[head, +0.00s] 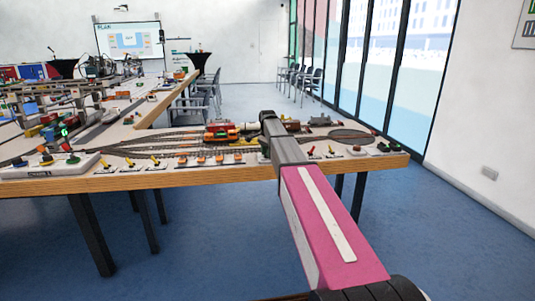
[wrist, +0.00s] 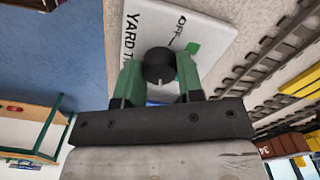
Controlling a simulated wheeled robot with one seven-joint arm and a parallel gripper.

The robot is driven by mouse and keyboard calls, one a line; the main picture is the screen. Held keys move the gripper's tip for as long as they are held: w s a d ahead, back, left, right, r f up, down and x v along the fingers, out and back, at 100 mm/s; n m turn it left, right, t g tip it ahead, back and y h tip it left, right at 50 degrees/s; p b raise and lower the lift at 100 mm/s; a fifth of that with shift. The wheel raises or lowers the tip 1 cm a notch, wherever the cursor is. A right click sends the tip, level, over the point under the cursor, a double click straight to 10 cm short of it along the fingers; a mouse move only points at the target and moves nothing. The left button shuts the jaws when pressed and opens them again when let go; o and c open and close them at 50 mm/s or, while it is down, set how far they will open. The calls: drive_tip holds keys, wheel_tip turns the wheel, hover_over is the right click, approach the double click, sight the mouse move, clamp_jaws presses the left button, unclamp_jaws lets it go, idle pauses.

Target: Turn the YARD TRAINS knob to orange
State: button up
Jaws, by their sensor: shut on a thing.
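The black YARD TRAINS knob (wrist: 158,66) stands on a white panel (wrist: 214,32) in the wrist view. My gripper (wrist: 159,72) has its two green fingers on either side of the knob, shut on it. The panel shows "YARD T…" at left, with the rest covered, and "OFF" near the top. A green patch shows right of the knob, and some blue shows below it between the fingers. No orange mark is visible on the panel. A pale mark on the knob's lower side may be its pointer. In the head view my arm hides the knob and fingers.
In the wrist view, rails run along the right beside a yellow piece (wrist: 300,82). In the head view, the layout table (head: 200,177) carries several levers and buttons along its front edge, with an orange-red train (head: 221,131) behind. Blue floor lies free in front.

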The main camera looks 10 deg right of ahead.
drive_tip(key=shift+m, duration=0.6)
drive_tip(key=o, duration=0.9)
wheel_tip(320, 180, up, 11)
drive_tip(key=shift+f, duration=0.1)
idle(0.3)
